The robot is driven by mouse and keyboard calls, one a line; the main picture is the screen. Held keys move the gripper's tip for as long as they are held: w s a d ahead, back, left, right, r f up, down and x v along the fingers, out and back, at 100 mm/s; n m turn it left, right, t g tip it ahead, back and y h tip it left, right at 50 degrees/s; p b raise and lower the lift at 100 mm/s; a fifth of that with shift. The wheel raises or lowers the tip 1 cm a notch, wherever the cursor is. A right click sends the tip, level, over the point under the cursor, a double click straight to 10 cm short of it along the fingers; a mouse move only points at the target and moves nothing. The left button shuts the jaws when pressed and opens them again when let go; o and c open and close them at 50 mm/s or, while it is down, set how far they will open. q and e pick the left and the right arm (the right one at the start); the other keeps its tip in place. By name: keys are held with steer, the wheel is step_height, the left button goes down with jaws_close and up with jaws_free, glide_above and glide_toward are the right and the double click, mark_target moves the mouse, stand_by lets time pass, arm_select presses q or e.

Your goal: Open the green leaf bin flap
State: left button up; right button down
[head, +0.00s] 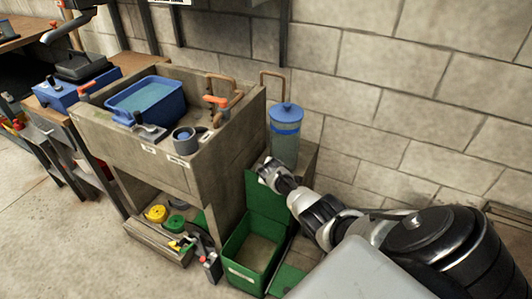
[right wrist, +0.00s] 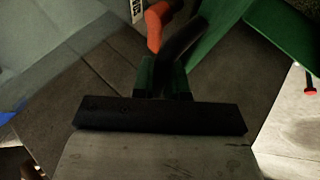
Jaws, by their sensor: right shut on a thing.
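The green leaf bin (head: 238,274) stands on the floor beside the concrete sink unit, with its brown inside showing from above. Its green flap (head: 262,208) is raised steeply at the back of the opening. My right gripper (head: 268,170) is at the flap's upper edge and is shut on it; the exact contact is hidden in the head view. In the right wrist view, green surfaces show at the gripper's jaws and at upper right, but the picture is dark. My left gripper is not in view.
A blue-lidded canister (head: 286,140) stands close behind the flap. The concrete sink unit (head: 160,170) holds a blue tub (head: 150,97); yellow (head: 156,213) and green coils lie on its lower shelf. The floor at front left is clear.

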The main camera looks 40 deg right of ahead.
steer(key=shift+d, duration=0.1)
stand_by(0.3)
steer(key=c, duration=1.2)
jaws_free()
steer(key=shift+o, duration=0.3)
steer(key=shift+s, duration=0.1)
steer(key=shift+s+a+r+p, duration=0.25)
steer(key=shift+a+p, duration=0.1)
steer(key=shift+p, duration=0.1)
steer(key=p+v, duration=0.5)
steer(key=v, duration=0.5)
steer(key=shift+d+r+p, duration=0.2)
steer(key=shift+r+p, duration=0.05)
steer(key=shift+p, duration=0.05)
steer(key=shift+w, duration=0.1)
